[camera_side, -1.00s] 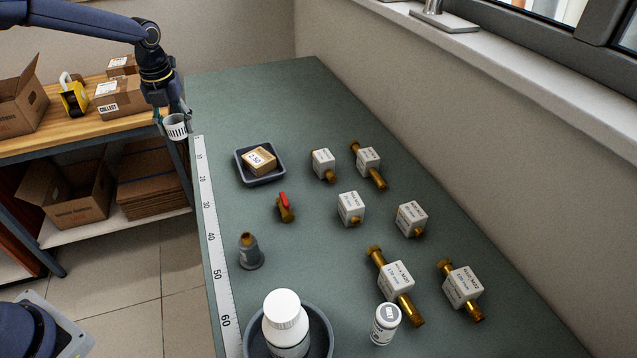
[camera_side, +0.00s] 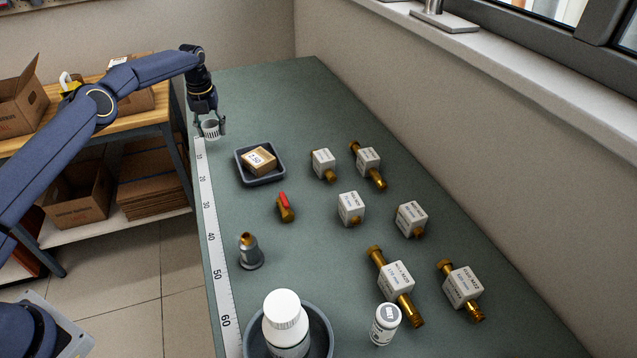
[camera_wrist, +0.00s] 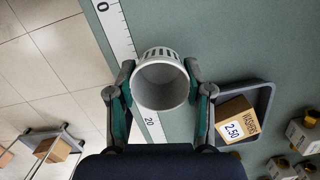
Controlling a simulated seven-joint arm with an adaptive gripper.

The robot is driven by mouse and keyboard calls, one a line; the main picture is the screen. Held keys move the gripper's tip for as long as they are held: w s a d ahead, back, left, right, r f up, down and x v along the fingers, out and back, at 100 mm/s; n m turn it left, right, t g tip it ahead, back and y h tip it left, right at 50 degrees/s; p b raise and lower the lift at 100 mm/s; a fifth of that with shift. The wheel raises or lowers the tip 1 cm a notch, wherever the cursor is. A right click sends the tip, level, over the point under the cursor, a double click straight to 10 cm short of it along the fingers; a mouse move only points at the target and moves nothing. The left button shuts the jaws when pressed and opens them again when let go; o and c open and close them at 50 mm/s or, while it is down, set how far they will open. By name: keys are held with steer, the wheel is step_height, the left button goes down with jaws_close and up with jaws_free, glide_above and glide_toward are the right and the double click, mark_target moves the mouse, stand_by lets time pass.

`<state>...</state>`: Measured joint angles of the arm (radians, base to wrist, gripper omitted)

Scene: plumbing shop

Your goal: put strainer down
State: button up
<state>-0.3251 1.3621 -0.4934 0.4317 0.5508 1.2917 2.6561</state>
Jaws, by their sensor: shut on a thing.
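The strainer (camera_side: 211,129) is a small white slotted cup at the far left end of the green bench, near the start of the ruler. My gripper (camera_side: 210,131) is shut on it, one finger on each side. In the wrist view the strainer (camera_wrist: 161,80) sits between the two fingers of my gripper (camera_wrist: 160,88), its round open mouth towards the camera and slots along its far side. It is over the bench beside the ruler strip. I cannot tell whether its base touches the bench.
A grey tray (camera_side: 280,176) with a washers box (camera_side: 259,160) stands close to the right. A ruler (camera_side: 211,230) runs along the bench's left edge. The bench's far end (camera_side: 275,85) is clear.

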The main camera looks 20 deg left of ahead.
mark_target(214, 138)
steer(key=shift+w+f, duration=0.15)
steer(key=shift+f, duration=1.6)
steer(key=shift+f, duration=0.1)
steer(key=o, duration=0.8)
steer(key=shift+f, duration=0.1)
